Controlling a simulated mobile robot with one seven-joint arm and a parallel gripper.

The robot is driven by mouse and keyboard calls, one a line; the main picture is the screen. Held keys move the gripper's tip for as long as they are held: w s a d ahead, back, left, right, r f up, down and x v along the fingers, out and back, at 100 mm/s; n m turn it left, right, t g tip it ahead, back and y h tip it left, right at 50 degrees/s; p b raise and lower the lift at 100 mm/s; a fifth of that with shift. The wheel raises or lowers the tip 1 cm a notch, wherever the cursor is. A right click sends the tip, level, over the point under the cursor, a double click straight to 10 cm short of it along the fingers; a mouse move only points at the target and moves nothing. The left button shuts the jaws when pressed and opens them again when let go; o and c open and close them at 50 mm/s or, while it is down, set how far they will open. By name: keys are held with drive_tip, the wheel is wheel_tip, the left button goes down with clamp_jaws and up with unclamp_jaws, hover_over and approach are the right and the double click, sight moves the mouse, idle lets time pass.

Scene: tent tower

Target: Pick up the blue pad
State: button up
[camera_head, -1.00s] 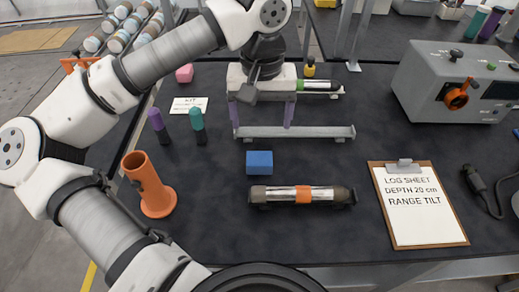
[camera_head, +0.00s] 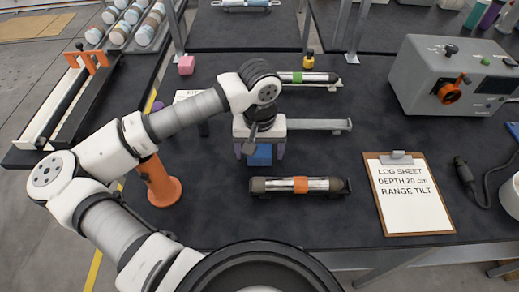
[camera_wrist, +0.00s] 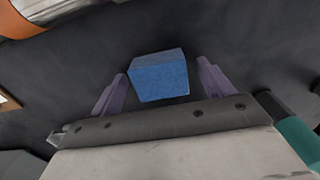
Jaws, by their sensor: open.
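The blue pad (camera_head: 261,155) is a small blue block on the dark table, partly hidden by my gripper in the head view. In the wrist view the blue pad (camera_wrist: 159,75) lies ahead of and between my two purple fingers, with a gap on each side. My gripper (camera_head: 260,152) is open and empty over the pad's far part. Its fingers (camera_wrist: 160,90) also show in the wrist view. I cannot tell how far above the table the fingertips are.
A tube with an orange band (camera_head: 300,186) lies just in front of the pad. An orange holder (camera_head: 160,185) stands to the left. A clipboard (camera_head: 410,195) lies to the right. A grey rail (camera_head: 315,124) and a green-banded tube (camera_head: 305,77) lie behind. A pink block (camera_head: 186,65) is farther back.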

sight(259, 150)
drive_tip(key=shift+c, duration=0.4)
drive_tip(key=c, duration=1)
drive_tip(key=shift+r, duration=0.1)
drive_tip(key=shift+c, duration=0.2)
wheel_tip(259, 150, up, 20)
drive_tip(key=b, duration=0.3)
drive_tip(key=shift+b, duration=0.35)
drive_tip(key=o, duration=0.5)
drive_tip(key=c, duration=0.3)
